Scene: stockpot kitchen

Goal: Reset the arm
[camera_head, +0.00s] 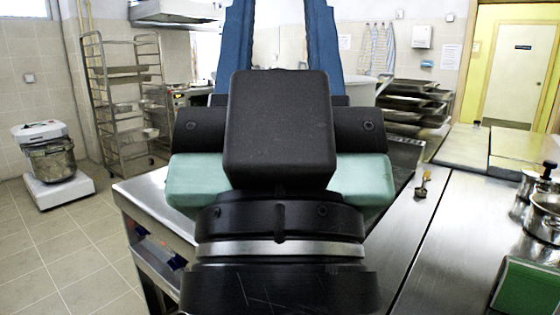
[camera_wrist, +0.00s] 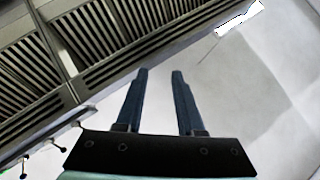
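My gripper (camera_wrist: 158,72) shows in the wrist view with its two blue fingers apart and nothing between them. Behind the fingers are a slatted metal hood and a pale ceiling. In the head view my gripper (camera_head: 280,10) is raised at the top middle, its blue fingers running out of the top edge. My arm's black and pale green links fill the middle of that view and hide part of the counter and the room behind. The fingertips are cut off in the head view.
A steel counter (camera_head: 440,240) lies below and to the right of my arm, with a small utensil (camera_head: 423,184) on it. Steel pots (camera_head: 543,215) and a green box (camera_head: 525,288) stand at the right. A rack (camera_head: 120,100) and a mixer (camera_head: 50,160) stand on the left floor.

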